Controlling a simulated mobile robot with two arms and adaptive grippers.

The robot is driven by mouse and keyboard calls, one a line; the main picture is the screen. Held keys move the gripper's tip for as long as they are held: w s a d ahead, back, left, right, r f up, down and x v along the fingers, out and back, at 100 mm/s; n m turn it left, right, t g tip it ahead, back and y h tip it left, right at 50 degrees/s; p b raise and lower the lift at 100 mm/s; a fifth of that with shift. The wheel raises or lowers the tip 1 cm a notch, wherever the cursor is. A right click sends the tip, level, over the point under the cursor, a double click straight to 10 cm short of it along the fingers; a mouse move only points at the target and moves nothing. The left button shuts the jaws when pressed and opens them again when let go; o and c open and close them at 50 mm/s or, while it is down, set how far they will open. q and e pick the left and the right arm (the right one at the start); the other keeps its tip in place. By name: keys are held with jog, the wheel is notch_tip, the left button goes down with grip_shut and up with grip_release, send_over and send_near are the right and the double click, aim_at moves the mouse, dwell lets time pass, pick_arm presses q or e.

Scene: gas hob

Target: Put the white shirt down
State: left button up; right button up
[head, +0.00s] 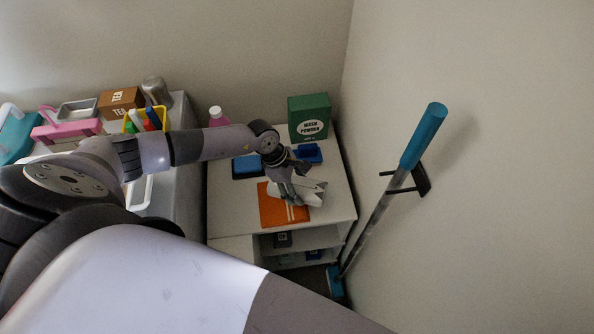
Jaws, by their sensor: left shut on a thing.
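The white shirt (312,193) is a small pale folded bundle over the top of a white shelf unit (336,212). My left gripper (290,193) reaches down from the end of my left arm and is shut on the shirt. The shirt is at the right part of an orange folded cloth (272,210) with pale stripes. I cannot tell whether the shirt touches the cloth or hangs just above it. The gripper hides part of the shirt. My right gripper is not in view.
A grey surface at left holds a tea box (121,102) and a yellow basket (146,119).

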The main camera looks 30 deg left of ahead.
pick_arm(q)
notch_tip(320, 180, down, 2)
jog(key=shift+f, duration=0.1)
jog(key=shift+f+b, duration=0.3)
jog(key=shift+b, duration=0.1)
jog(key=o, duration=1.3)
